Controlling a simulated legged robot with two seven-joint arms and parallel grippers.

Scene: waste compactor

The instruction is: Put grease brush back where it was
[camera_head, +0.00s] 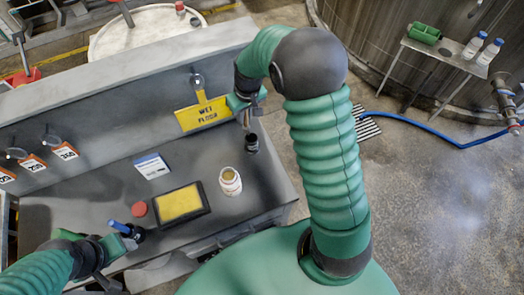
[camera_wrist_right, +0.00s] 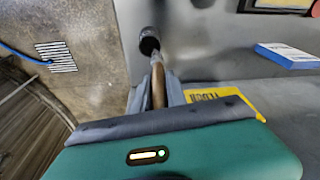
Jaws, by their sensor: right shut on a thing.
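My right gripper (camera_head: 246,104) is shut on the grease brush, above the right part of the grey bench. In the right wrist view, the brush's brown handle (camera_wrist_right: 158,88) stands between the fingers, with a pale metal part beyond it. A dark round piece (camera_wrist_right: 149,42) is at its far end; it also shows in the head view (camera_head: 252,144). I cannot tell if this is the bristles or a small cup around them. A white open jar (camera_head: 230,183) stands nearby on the bench. My left gripper (camera_head: 128,238) is at the lower left, at a blue-handled item (camera_head: 118,226); its grip is unclear.
Orange tags hang at the left.

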